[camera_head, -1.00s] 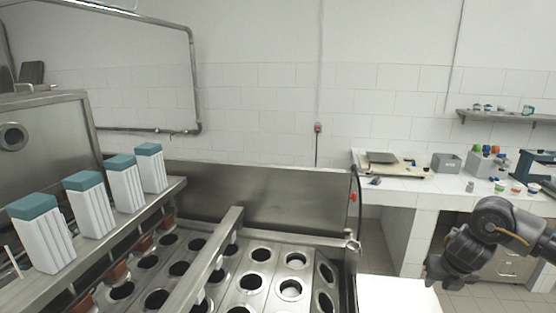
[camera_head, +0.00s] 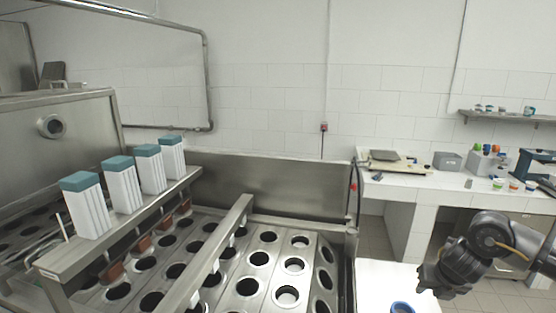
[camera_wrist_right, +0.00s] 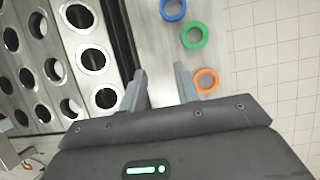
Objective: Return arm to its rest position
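My right gripper (camera_head: 430,282) is at the lower right of the head view, over the white side table (camera_head: 375,277) beside the cup filler. In the right wrist view its two fingers (camera_wrist_right: 161,85) stand apart with nothing between them. The right arm (camera_head: 500,238) comes in bent from the right edge. My left arm and gripper are in neither view.
The steel cup filler (camera_head: 200,262) with rows of round holes fills the left and middle. White stacks with teal tops (camera_head: 82,205) stand on its rail. Blue (camera_wrist_right: 173,9), green (camera_wrist_right: 195,35) and orange (camera_wrist_right: 206,80) rings lie near the gripper. A tiled counter (camera_head: 450,190) stands behind.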

